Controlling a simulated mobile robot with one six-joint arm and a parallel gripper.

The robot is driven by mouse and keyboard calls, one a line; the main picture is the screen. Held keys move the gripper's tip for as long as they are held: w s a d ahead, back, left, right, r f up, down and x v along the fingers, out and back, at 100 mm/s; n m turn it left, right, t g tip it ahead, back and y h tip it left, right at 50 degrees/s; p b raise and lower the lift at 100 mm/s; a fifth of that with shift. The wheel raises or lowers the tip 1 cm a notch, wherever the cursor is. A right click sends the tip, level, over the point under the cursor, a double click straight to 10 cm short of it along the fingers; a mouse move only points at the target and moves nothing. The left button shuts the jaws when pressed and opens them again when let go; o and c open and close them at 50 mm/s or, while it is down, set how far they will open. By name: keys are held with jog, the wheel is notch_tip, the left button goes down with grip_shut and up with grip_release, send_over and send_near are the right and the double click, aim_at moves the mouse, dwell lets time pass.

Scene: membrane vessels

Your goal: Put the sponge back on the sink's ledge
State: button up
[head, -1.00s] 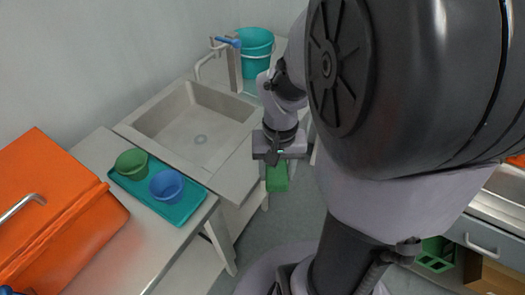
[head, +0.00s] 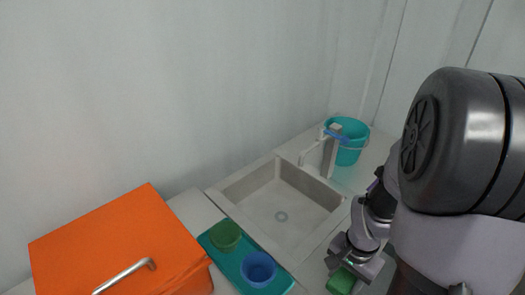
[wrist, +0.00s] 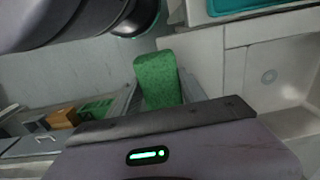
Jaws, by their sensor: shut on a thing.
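The green sponge (head: 341,281) is held in my gripper (head: 347,268), low at the right of the head view, just in front of the sink's front side. In the wrist view the sponge (wrist: 157,79) sticks out beyond the gripper's dark edge, with floor behind it. The sink (head: 234,187) is a pale basin with a flat rim, left of and beyond my gripper in the head view. It also shows at the right of the wrist view (wrist: 236,68). The sponge appears apart from the sink.
A teal tray (head: 216,246) with a green bowl (head: 226,235) and a blue bowl (head: 259,270) lies left of the sink. An orange cooler box (head: 120,240) stands further left. A tap (head: 329,155) and a teal bucket (head: 352,140) stand at the sink's far end.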

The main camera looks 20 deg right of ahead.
jog(key=w, duration=0.2)
jog(key=w+d+f+b, duration=0.1)
jog(key=w, duration=0.3)
jog(key=shift+w+d+f, duration=0.2)
jog(key=shift+w+d, duration=0.2)
notch_tip(320, 180, down, 3)
jog(key=shift+f+b, duration=0.15)
jog(key=shift+b, duration=1)
jog(key=shift+f, duration=0.2)
jog(key=o, duration=1.3)
